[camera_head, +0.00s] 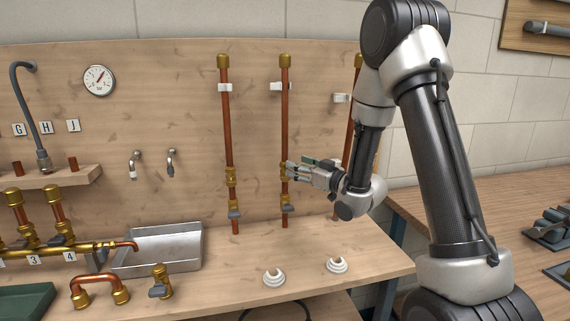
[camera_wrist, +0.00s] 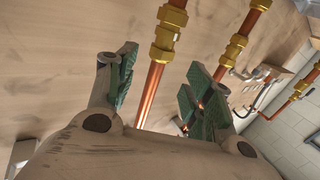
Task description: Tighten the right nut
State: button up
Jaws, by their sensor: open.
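Three upright copper pipes with brass fittings stand along the wooden back board in the head view. My gripper (camera_head: 290,170) reaches in from the right, with its fingertips at the brass fitting (camera_head: 285,172) of the middle pipe (camera_head: 284,110). The right pipe (camera_head: 358,85) is partly hidden behind my arm. In the wrist view my gripper (camera_wrist: 165,85) is open, with green jaw pads apart. A copper pipe (camera_wrist: 150,95) shows in the gap between them, with a brass nut (camera_wrist: 165,40) above the fingertips. I cannot tell whether the pads touch it.
The left pipe (camera_head: 228,130) stands beside the middle one. Two white ring-shaped parts (camera_head: 274,278) lie on the bench, near a metal sink (camera_head: 165,247) and brass fittings (camera_head: 160,280). A gauge (camera_head: 99,80) and two small taps (camera_head: 171,163) are on the board.

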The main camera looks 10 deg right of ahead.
jog(key=x, duration=0.7)
jog(key=shift+w, duration=0.1)
jog(key=c, duration=1)
